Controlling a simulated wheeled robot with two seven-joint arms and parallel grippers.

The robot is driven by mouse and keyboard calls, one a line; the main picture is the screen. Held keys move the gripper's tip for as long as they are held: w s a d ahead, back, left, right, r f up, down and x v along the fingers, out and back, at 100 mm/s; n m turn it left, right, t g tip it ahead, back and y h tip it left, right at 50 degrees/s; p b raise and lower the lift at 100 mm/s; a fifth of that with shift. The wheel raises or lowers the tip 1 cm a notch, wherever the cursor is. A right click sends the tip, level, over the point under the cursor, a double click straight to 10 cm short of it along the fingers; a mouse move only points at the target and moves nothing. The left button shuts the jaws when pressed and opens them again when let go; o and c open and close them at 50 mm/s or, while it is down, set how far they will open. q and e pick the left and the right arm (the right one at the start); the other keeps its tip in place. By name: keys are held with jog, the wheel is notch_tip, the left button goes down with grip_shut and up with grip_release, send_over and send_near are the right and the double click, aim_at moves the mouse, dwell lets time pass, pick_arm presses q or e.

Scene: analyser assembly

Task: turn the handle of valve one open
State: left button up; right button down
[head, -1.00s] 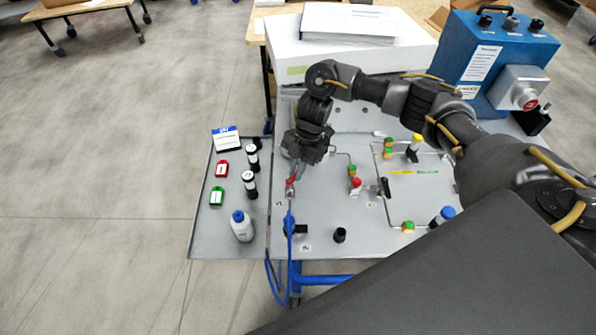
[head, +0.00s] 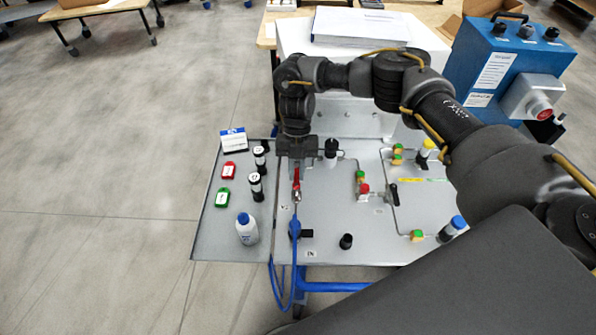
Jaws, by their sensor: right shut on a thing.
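A valve with a red handle (head: 297,178) stands on the left part of the grey panel (head: 332,220), above a blue hose. I take it for valve one; its label is too small to read. My right gripper (head: 297,165) comes down from above and is shut on the red handle. The handle now points up the picture, roughly in line with the hose. The fingertips are small and partly hidden by the gripper body. My left gripper is not in view.
Right of the handle are a red-topped fitting (head: 363,190) and a black-handled valve (head: 393,193). A blue box (head: 505,75) stands at back right.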

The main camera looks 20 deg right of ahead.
dwell(0.5)
jog(key=c, duration=1.4)
grip_release()
jog(key=b+v, duration=0.1)
jog(key=v, duration=0.9)
jog(key=shift+w+r+b, duration=0.2)
jog(key=shift+r+b, duration=0.2)
jog(key=shift+r, duration=0.1)
